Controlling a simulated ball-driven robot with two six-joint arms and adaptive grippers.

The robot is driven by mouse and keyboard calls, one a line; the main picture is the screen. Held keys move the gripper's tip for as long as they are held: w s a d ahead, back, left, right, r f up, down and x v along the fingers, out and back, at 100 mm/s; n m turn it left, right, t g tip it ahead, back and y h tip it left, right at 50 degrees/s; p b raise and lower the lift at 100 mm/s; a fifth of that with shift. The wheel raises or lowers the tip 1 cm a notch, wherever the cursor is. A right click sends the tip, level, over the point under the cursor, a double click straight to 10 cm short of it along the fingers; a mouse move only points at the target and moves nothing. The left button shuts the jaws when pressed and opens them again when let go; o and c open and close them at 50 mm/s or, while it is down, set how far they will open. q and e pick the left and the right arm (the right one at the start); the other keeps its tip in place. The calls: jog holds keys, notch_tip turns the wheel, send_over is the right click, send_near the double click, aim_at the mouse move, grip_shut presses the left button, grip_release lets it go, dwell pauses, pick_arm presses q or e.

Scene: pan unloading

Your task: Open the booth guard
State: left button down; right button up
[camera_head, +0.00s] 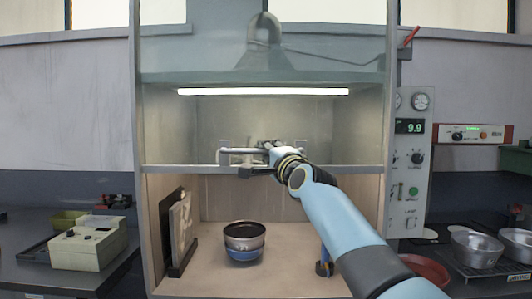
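The booth guard (190,125) is a clear pane across the upper front of the booth. Its grey bottom rail (350,168) runs level above an open gap. A pale horizontal handle (228,153) stands out at the middle of the guard, just above the rail. My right arm reaches up from the lower right. My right gripper (258,163) is at the handle and overlaps it. The wrist hides much of the fingers, so I cannot tell whether they are closed on it. My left gripper is not in view.
Inside the booth are stacked dark and blue bowls (244,240), an upright board in a black stand (180,234) and a blue item (324,262) partly behind my arm. A control panel (411,160) is on the right post. Metal pans (476,248) stand at the right, a beige device (88,245) at the left.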

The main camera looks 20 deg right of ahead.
jog(key=o, duration=0.5)
jog(key=shift+s+r, duration=0.15)
jog(key=shift+s, duration=0.05)
jog(key=shift+o, duration=0.2)
jog(key=shift+w, duration=0.1)
jog(key=v, duration=1.2)
